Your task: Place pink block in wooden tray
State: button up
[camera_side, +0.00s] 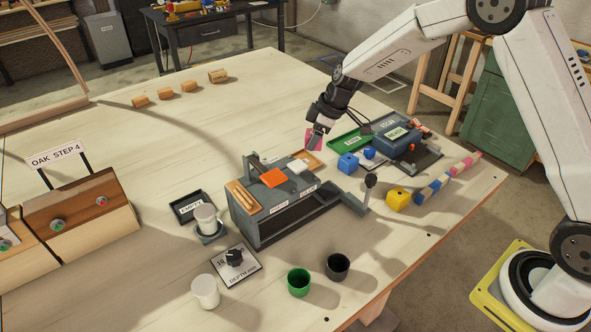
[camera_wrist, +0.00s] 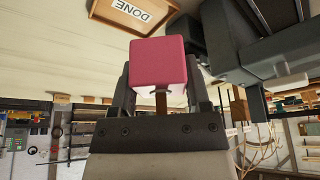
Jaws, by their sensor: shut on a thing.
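The pink block (camera_wrist: 158,62) is between the fingers of my gripper (camera_wrist: 158,84) in the wrist view, and the gripper is shut on it. In the side view my gripper (camera_side: 318,130) hangs behind the grey press box, with the pink block (camera_side: 312,142) at its fingertips, partly hidden. The wooden tray (camera_wrist: 112,13), marked DONE, shows at the top of the wrist view, beyond the block and apart from it in the picture. In the side view, a wooden edge (camera_side: 313,160) shows just below the block, mostly hidden behind the box.
The grey press box (camera_side: 285,205) stands close in front of my gripper. A green tray (camera_side: 347,143), blue blocks (camera_side: 348,163) and a grey machine (camera_side: 395,138) are to its right. A yellow block (camera_side: 397,198) lies farther right. The table's left middle is clear.

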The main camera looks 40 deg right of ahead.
jog(key=shift+w+a+f, duration=0.1)
jog(key=shift+w+f, duration=1.2)
jog(key=shift+f, duration=0.15)
jog(key=shift+w+f, duration=1.25)
jog(key=shift+f, duration=0.15)
jog(key=shift+w+f, duration=0.3)
jog(key=shift+f, duration=1.5)
jog(key=shift+f, duration=0.1)
jog(key=o, duration=1.2)
jog(key=shift+o, duration=0.2)
jog(key=v, duration=1.2)
